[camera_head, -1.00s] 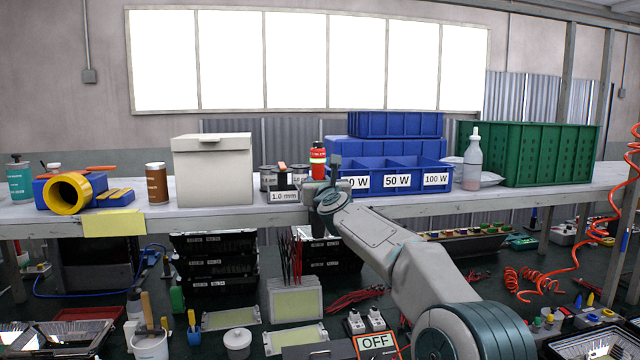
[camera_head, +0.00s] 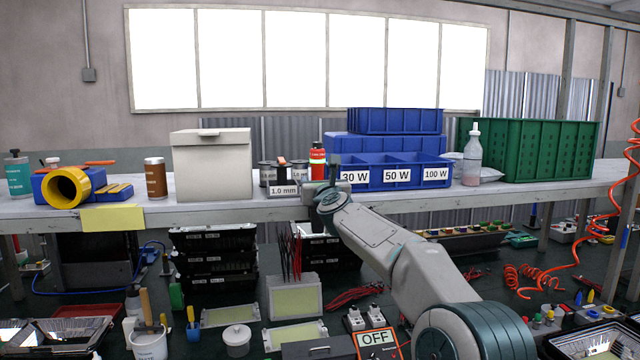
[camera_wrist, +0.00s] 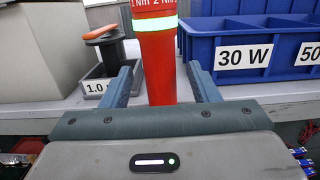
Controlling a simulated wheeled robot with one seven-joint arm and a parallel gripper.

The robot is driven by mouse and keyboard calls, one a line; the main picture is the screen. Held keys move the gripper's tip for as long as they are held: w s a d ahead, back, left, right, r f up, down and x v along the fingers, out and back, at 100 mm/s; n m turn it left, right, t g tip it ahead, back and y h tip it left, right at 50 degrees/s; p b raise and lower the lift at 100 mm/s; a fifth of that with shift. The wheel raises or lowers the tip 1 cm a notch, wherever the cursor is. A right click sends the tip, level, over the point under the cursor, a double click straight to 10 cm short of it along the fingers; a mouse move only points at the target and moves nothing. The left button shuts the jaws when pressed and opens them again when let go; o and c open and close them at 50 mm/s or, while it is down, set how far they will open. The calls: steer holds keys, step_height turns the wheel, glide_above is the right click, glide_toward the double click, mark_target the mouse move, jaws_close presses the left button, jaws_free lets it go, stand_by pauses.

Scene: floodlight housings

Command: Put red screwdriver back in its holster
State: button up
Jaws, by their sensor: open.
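A red cylinder (camera_head: 317,161) with a pale band and "Nm" markings stands upright on the bench; it looks like the red screwdriver. In the wrist view the red cylinder (camera_wrist: 158,60) shows between the two fingers, its top cut off by the frame. My gripper (camera_wrist: 163,90) is open, one finger on each side of it; I cannot tell if either touches. In the head view my gripper (camera_head: 325,188) is at the bench's front edge, just before the cylinder. A yellow open tube (camera_head: 66,187) on a blue base at the left may be the holster.
Blue bins (camera_head: 397,172) marked 30 W, 50 W and 100 W stand close right of the cylinder. A holder marked 1.0 mm (camera_head: 284,191) and a pale box (camera_head: 212,168) stand to its left. A brown bottle (camera_head: 155,178) stands between box and yellow tube.

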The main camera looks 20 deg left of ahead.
steer(key=b+v, duration=0.9)
steer(key=v, duration=0.5)
steer(key=shift+a, duration=0.1)
steer(key=s+d+f+n+g+h+p, duration=0.15)
steer(key=s+d+f+n+g, duration=0.25)
steer(key=s+d+f+n, duration=0.45)
steer(key=s+d+f+n+g+h+p, duration=0.1)
steer(key=s+d+f+n+g+h, duration=0.15)
steer(key=s+d+f+n, duration=0.55)
steer(key=s+d+f+n+g+h+p, duration=0.2)
steer(key=s+d+f+n+g+h, duration=0.2)
steer(key=s+d+f+n, duration=0.9)
steer(key=s+d+f+g, duration=0.1)
steer(key=s+f+g, duration=0.2)
steer(key=s, duration=0.2)
steer(key=shift+d+f+n, duration=0.15)
steer(key=shift+n, duration=0.2)
